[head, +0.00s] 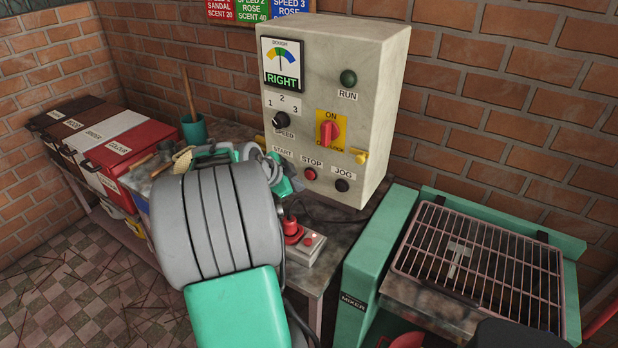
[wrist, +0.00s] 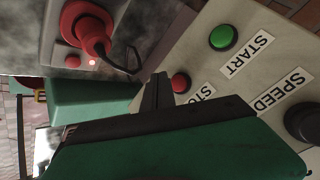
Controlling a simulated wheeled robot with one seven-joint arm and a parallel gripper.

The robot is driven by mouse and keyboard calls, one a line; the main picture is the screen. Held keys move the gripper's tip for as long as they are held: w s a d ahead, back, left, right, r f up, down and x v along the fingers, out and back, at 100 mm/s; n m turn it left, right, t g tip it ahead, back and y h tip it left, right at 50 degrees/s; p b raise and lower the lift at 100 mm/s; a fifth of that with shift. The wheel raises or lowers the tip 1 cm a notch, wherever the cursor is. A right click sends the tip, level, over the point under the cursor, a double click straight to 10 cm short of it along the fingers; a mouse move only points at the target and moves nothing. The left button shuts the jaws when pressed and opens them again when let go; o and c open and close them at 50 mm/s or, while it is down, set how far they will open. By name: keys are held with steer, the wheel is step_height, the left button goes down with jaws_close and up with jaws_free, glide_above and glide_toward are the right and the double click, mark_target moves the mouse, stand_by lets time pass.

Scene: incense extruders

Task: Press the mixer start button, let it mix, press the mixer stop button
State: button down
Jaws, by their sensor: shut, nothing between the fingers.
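A grey control box (head: 335,100) stands on the bench with a dial reading RIGHT and a dark green RUN lamp (head: 348,78). Its red STOP button (head: 310,174) and black JOG button (head: 342,186) show. The START label shows, but my gripper hides its button in the head view. The mixer (head: 353,301) stands at right.
A metal grille (head: 480,262) covers the mixer. The speed knob (head: 281,120) and red isolator switch (head: 328,133) project from the panel. Labelled bins (head: 125,145) line the left wall.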

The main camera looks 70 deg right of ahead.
steer(key=shift+w+a+b, duration=0.15)
steer(key=shift+a+b, duration=0.05)
steer(key=shift+a, duration=0.6)
steer(key=shift+w+a+b, duration=0.1)
steer(key=shift+a+b, duration=0.1)
steer(key=shift+a, duration=0.6)
